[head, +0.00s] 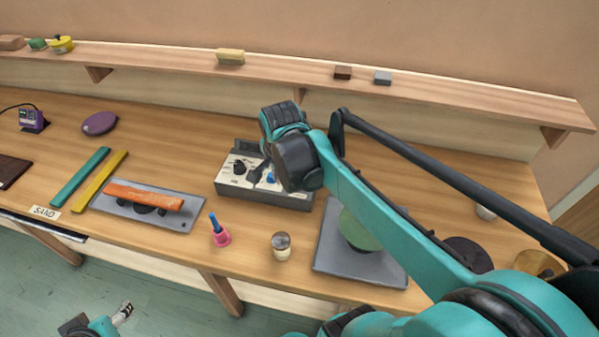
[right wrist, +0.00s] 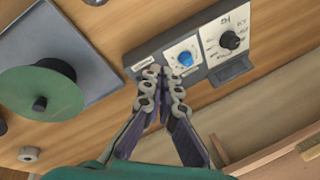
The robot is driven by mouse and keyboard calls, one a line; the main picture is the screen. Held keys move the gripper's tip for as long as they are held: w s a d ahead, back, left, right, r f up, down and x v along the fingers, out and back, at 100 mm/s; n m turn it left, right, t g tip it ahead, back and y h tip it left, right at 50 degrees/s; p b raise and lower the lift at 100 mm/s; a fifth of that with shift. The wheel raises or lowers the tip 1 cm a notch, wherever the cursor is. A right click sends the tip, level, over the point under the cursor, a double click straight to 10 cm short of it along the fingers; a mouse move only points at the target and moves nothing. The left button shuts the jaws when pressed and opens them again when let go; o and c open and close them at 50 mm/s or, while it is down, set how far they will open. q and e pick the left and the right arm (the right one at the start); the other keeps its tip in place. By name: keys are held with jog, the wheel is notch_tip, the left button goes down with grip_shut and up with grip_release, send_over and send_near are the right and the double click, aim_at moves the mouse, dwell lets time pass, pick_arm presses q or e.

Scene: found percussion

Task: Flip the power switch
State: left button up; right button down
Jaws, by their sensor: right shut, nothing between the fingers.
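A grey control box (head: 235,193) with a pale panel stands on the bench, and it also shows in the right wrist view (right wrist: 216,60). It carries a blue knob (right wrist: 185,59) and a black knob (right wrist: 230,40). A small white label (right wrist: 143,65) sits at the panel's end beside my fingertips. My right gripper (right wrist: 158,73) is shut and empty, its tips at the box edge near this label. I cannot tell whether they touch. The power switch is not clearly visible; the fingers may hide it. My left gripper (head: 123,313) is low at the left, away from the bench; its jaws are unclear.
A grey plate with a green disc (right wrist: 40,95) is beside the box. A pink-based bottle (head: 220,236) and a small round-topped object (head: 281,245) stand in front. An orange bar (head: 145,196) lies left. A wall shelf (head: 180,60) runs behind.

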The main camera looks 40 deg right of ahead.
jog(key=w+d+r+m+g+p, duration=0.1)
jog(key=w+d+m+g+p, duration=0.1)
jog(key=d+m, duration=0.6)
jog(key=shift+w+d+m, duration=0.25)
jog(key=shift+w+m, duration=0.15)
jog(key=shift+m, duration=0.8)
jog(key=shift+r, duration=0.1)
jog(key=f+b, duration=0.1)
jog(key=f, duration=0.3)
jog(key=w+d+f+b, duration=0.1)
jog(key=f+b, duration=0.1)
jog(key=f, duration=0.3)
jog(key=f+b, duration=0.1)
jog(key=f, duration=0.3)
jog(key=shift+w+d+f, duration=0.2)
jog(key=shift+d+f, duration=0.1)
jog(key=shift+f, duration=0.1)
